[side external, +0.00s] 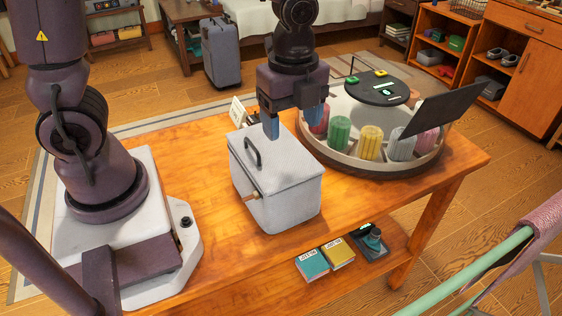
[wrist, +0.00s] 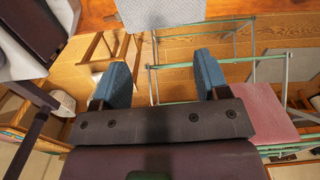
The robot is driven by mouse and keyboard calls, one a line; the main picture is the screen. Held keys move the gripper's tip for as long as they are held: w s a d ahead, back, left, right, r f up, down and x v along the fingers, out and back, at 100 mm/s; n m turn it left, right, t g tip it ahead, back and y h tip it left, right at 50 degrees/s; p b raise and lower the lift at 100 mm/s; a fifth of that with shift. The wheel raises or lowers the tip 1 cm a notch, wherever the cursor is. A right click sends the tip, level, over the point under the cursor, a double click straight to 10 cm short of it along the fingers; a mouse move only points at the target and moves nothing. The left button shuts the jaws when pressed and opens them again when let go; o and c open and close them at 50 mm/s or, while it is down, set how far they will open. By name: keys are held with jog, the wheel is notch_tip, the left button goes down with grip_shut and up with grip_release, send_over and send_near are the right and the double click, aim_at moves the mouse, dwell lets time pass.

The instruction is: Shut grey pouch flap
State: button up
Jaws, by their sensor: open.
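The grey pouch (side external: 280,208) looks like a light grey box on the wooden table. Its top flap (side external: 276,157) has a dark handle (side external: 252,152) and appears to lie flat across the top, though I cannot tell if it is fully shut. A small brass-coloured peg (side external: 250,196) sticks out of the pouch's side. My gripper (side external: 291,120) is open and empty, with blue fingertips above the flap's far edge. In the wrist view, my open gripper (wrist: 161,76) shows below a grey speckled surface (wrist: 158,10), probably part of the pouch.
A round tray (side external: 352,166) holding several coloured ribbed cups stands right of the pouch. A dark tilted panel (side external: 441,100) rises at its right side. A small white card (side external: 238,111) stands behind the pouch. The table (side external: 345,199) is clear in front of the tray.

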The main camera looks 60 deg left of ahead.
jog(key=shift+r, duration=1.05)
dwell(0.7)
jog(key=s+a+r+n+t, duration=0.2)
jog(key=s+r+n, duration=0.3)
jog(key=n, duration=0.3)
jog(key=s+a+r+n+t, duration=0.2)
jog(key=s+r+n, duration=0.3)
jog(key=n, duration=0.4)
jog(key=shift+a+t, duration=0.4)
jog(key=shift+t, duration=0.4)
